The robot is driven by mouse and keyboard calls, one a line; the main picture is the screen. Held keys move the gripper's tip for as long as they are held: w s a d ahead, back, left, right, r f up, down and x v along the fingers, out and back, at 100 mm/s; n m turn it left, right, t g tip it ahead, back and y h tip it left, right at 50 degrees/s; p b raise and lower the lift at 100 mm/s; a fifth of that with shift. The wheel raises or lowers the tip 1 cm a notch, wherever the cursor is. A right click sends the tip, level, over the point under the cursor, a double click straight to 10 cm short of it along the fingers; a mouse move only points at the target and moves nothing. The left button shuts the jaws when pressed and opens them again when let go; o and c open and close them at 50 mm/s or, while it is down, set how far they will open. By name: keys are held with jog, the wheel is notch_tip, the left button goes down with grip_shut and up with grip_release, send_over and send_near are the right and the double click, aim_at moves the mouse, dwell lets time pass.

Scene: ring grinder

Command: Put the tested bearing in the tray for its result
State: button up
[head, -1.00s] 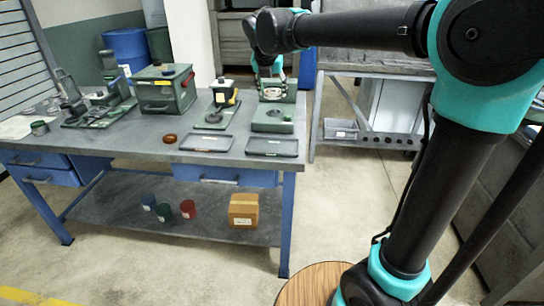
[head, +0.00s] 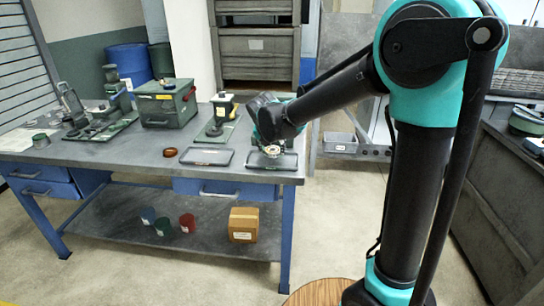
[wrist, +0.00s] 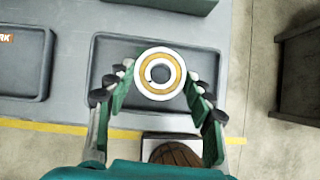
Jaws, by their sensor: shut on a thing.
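The bearing (wrist: 160,74), a pale metal ring with an orange-yellow band, is between the fingers of my gripper (wrist: 160,80) in the wrist view. My gripper is shut on it. The bearing appears over the right-hand dark tray (wrist: 112,57); I cannot tell whether it touches the tray floor. In the head view my gripper (head: 272,148) is low at that right tray (head: 291,162), near the table's front edge. The left tray (head: 206,157) lies beside it and looks empty. In the wrist view the left tray (wrist: 22,72) is partly cut off, with a label ending in "RK".
A brown ring (head: 170,152) lies left of the trays. My arm hides the table's right rear.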

aim_at(271, 153)
jog(key=shift+f, duration=1.55)
jog(key=o, duration=1.5)
jog(key=shift+f, duration=0.1)
